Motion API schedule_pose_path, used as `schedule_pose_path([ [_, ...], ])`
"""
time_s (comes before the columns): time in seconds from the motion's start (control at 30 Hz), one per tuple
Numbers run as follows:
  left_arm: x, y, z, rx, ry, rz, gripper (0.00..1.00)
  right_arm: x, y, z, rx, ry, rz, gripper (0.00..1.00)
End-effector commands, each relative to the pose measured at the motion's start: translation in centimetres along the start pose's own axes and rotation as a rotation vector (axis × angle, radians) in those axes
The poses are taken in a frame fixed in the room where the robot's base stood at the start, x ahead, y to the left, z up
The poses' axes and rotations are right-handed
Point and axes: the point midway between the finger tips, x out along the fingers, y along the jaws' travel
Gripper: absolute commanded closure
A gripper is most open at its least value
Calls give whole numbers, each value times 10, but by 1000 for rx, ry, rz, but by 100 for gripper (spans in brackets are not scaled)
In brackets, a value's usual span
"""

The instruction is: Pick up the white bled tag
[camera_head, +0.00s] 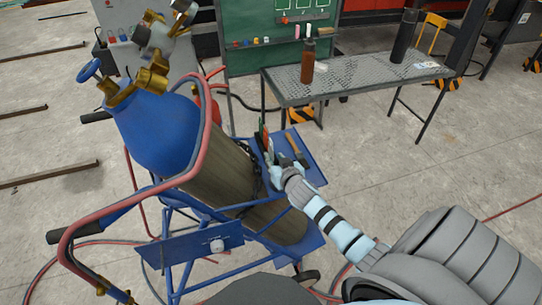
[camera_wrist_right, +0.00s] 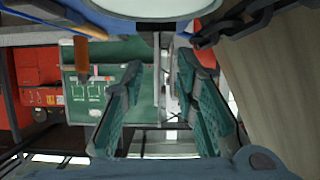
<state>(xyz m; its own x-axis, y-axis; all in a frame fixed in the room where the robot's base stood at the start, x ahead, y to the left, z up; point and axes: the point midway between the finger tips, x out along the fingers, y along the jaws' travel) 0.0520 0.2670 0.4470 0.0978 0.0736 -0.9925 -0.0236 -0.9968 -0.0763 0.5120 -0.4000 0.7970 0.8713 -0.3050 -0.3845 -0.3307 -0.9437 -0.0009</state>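I cannot make out the white bled tag for certain in either view. A large pale rounded shape (camera_wrist_right: 150,7) at the top edge of the right wrist view is cut off, and I cannot tell what it is. My right gripper (camera_head: 277,163) is over the blue tray (camera_head: 313,172) of the cylinder cart, beside the cylinder. In the right wrist view its two teal-padded fingers (camera_wrist_right: 160,100) are apart with nothing visible between them. My left gripper is not in view.
The blue-topped gas cylinder (camera_head: 160,135), with brass valve (camera_head: 152,78) and chain (camera_wrist_right: 235,22), leans in the cart close to my gripper. Red hoses (camera_head: 203,125) loop around it. A wooden-handled tool (camera_head: 293,143) lies on the tray. A metal table (camera_head: 350,83) stands behind, with a brown bottle (camera_head: 308,63).

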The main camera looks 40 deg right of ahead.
Motion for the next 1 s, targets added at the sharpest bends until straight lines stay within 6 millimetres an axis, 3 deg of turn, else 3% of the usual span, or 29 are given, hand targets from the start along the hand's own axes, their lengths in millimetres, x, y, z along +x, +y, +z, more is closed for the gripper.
schedule_pose_path([
  [0.33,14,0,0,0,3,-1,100,53,4,-9,0,-1,-1,72],
  [0.57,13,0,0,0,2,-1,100,55,4,-11,-1,-1,-2,74],
  [0.73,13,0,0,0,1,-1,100,55,4,-11,-1,-1,-2,100],
  [1.0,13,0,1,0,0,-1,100,55,4,-10,-1,-1,-2,100],
])
